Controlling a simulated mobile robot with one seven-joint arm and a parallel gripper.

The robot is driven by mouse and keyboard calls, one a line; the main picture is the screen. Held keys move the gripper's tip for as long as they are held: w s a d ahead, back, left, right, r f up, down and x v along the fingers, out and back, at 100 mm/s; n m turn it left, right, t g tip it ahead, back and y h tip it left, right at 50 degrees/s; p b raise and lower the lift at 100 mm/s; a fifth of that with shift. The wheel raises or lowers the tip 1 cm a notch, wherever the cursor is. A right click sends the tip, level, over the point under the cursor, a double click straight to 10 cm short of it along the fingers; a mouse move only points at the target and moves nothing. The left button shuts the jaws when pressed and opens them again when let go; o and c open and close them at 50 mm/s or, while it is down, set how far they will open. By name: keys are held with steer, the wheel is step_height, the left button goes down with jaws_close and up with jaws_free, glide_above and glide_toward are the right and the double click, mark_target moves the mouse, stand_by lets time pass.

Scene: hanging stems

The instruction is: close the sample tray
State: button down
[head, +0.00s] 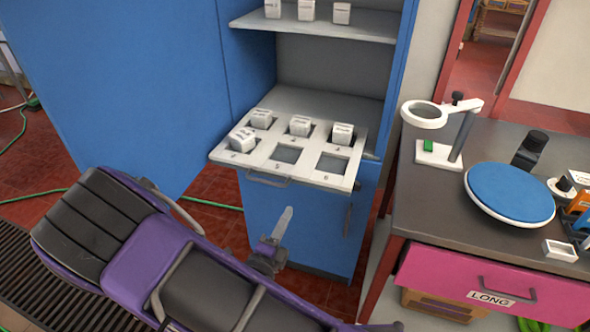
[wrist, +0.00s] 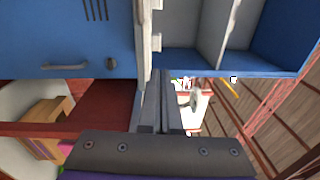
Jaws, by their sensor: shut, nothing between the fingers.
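The sample tray (head: 254,160) is a pale panel with numbered square slots, slid out of the blue cabinet in the head view. A grey bar handle (head: 268,181) is on its front edge. White cubes sit in several slots, and the one at front left (head: 242,138) looks tilted. Two front slots are empty. My gripper (head: 287,212) is below and in front of the tray, apart from it, with its fingers pointing up in the picture. In the wrist view my gripper (wrist: 161,75) shows its fingers together with nothing between them. I cannot clearly identify the tray there.
The blue cabinet (head: 272,225) has a shelf (head: 325,26) with white boxes above the tray. Its open door (head: 110,70) stands at the left. A workbench (head: 420,190) with a magnifier (head: 425,114), a blue disc (head: 509,192) and a pink drawer (head: 450,275) is at the right.

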step_height(320, 180, down, 2)
steer(key=f+n, duration=0.1)
glide_toward(304, 180)
steer(key=x, duration=0.7)
steer(key=shift+s+d, duration=0.1)
